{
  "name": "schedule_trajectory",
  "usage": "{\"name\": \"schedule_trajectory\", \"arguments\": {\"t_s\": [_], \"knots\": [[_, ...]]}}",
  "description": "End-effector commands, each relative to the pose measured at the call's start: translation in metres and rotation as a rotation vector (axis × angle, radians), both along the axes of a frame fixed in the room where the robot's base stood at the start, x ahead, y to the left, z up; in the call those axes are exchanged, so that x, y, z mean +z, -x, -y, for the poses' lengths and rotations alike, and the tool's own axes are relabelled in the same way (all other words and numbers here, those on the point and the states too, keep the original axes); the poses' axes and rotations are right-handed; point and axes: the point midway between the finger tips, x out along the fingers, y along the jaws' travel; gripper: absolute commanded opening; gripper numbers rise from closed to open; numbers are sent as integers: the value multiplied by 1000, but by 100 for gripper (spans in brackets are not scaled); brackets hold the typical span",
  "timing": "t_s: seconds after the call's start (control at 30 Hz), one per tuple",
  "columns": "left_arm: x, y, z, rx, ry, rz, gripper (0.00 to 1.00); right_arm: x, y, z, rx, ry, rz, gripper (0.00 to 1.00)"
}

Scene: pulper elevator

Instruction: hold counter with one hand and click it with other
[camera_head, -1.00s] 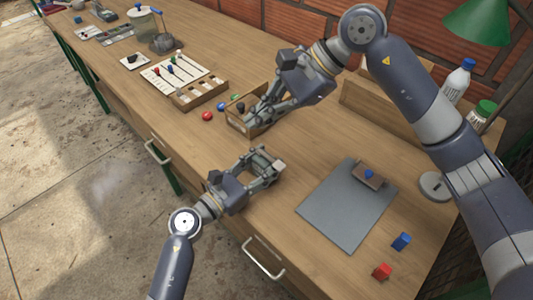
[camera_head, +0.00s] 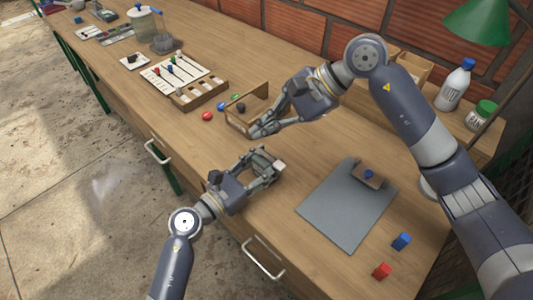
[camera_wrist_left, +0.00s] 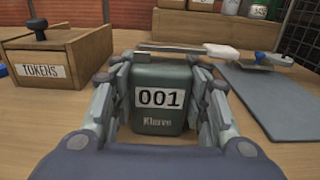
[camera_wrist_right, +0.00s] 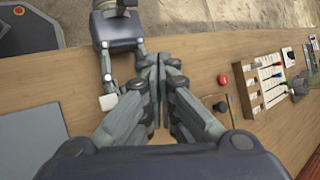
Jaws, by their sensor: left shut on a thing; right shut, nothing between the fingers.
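The dark green counter (camera_wrist_left: 164,90) sits upright between the fingers of my left gripper (camera_wrist_left: 163,100) in the left wrist view. Its display reads 001. My right gripper (camera_head: 254,131) is shut and empty, behind my left one and apart from the counter. Its closed fingers show in the right wrist view (camera_wrist_right: 157,85).
A wooden tokens box (camera_wrist_left: 75,62) with a black knob stands beside the counter. A grey mat (camera_head: 340,212) holds a small wooden block piece. Bottles (camera_head: 455,85) stand at the back right.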

Motion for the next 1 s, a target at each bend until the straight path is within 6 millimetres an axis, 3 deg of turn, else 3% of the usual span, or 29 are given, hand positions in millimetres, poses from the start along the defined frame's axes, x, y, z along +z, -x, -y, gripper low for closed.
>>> {"name": "schedule_trajectory", "arguments": {"t_s": [0.2, 0.4, 1.0], "knots": [[0, 0, 0, 0, -1, -1, 17, -30, 1, 1, 0, 0, -2, 0], [0, 0, 0, 0, 0, -1, 17, -46, 2, 1, 2, 0, 0, 0], [0, 0, 0, 0, -1, -1, 17, -50, 2, 1, 1, 0, 1, 0]]}}
